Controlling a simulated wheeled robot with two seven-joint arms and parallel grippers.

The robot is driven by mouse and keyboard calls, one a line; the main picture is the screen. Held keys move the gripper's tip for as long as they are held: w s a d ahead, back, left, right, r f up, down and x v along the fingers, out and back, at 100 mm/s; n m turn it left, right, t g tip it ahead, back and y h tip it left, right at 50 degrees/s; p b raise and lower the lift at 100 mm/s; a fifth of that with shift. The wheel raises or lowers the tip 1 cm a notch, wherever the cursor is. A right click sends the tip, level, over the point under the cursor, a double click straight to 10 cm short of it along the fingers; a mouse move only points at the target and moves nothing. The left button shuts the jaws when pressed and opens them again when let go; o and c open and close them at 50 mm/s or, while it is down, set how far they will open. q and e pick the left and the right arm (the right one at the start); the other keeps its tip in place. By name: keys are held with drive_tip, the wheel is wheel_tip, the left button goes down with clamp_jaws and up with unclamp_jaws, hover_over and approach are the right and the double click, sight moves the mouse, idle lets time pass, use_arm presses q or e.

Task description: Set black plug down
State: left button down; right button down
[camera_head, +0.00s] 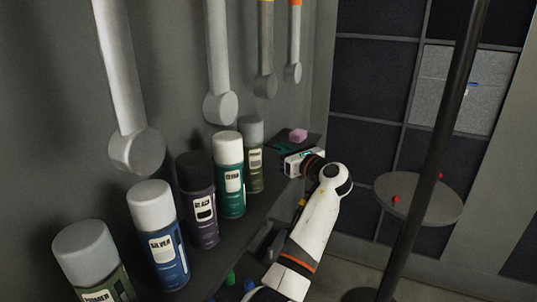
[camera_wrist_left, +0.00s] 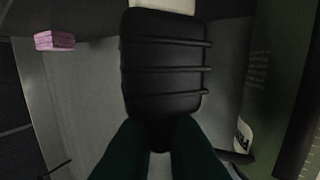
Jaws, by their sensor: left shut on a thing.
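The black plug (camera_wrist_left: 165,65) fills the middle of the left wrist view, a dark block with raised ribs across it. The dark green fingers of my left gripper (camera_wrist_left: 160,140) are shut on its near end. In the head view my left gripper (camera_head: 281,149) is over the far end of the shelf, beyond the row of spray cans. The plug cannot be made out there, and I cannot tell whether it touches the shelf. My right gripper is not in view.
Several spray cans (camera_head: 229,175) line the shelf (camera_head: 262,205) left of my arm. A pink block (camera_head: 298,135) lies near my gripper and also shows in the left wrist view (camera_wrist_left: 54,40). A dark pole (camera_head: 428,150) and round table (camera_head: 440,205) stand to the right.

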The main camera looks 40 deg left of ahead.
use_arm(q)
drive_tip(key=a, duration=0.2)
drive_tip(key=s+a, duration=0.1)
drive_tip(key=a, duration=0.1)
drive_tip(key=shift+s+p, duration=0.15)
drive_tip(key=shift+p, duration=0.2)
drive_tip(key=shift+a+f, duration=0.15)
drive_tip(key=shift+f, duration=1.65)
drive_tip(key=c, duration=1.4)
unclamp_jaws()
drive_tip(key=shift+f, duration=0.1)
